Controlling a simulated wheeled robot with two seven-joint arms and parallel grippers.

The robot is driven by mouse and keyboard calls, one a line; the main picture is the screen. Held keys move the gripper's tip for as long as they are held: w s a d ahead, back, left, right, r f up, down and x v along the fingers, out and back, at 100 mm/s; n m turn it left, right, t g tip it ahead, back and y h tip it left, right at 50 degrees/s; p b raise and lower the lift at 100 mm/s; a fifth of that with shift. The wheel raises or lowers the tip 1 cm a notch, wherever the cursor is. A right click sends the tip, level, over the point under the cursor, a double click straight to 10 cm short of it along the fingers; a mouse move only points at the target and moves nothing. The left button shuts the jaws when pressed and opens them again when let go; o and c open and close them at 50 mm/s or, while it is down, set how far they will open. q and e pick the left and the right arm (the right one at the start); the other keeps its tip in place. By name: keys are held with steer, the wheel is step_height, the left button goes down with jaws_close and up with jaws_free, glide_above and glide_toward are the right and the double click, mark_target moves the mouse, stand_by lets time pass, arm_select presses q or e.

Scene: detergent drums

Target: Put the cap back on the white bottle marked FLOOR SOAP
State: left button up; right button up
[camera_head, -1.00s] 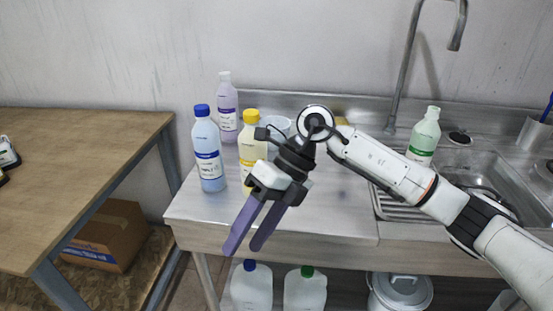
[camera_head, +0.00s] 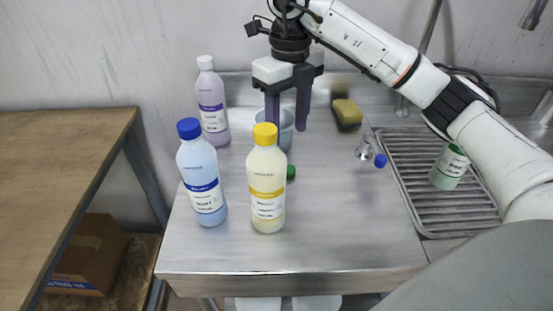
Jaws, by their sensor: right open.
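A pale bottle with a green label (camera_head: 449,168) stands on the ribbed drainboard at right, partly hidden by my right arm. Its top is hidden and its lettering is too small to read. A green cap (camera_head: 291,172) lies on the counter, partly behind the yellow-capped bottle. No label here reads clearly as FLOOR SOAP. My right gripper (camera_head: 287,124) points down at the back of the counter, open, with no object visibly held. Its fingers overlap a pale cup (camera_head: 287,139) in the view; I cannot tell whether they touch it. My left gripper is out of view.
A blue-capped bottle (camera_head: 203,183), a yellow-capped bottle (camera_head: 267,191) and a purple bottle (camera_head: 213,111) stand at the counter's left. The front-middle counter (camera_head: 340,235) is clear.

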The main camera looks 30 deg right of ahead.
steer(key=b, duration=0.1)
glide_above(288, 169)
steer(key=shift+f, duration=5.05)
steer(key=shift+c, duration=0.3)
steer(key=c, duration=1.1)
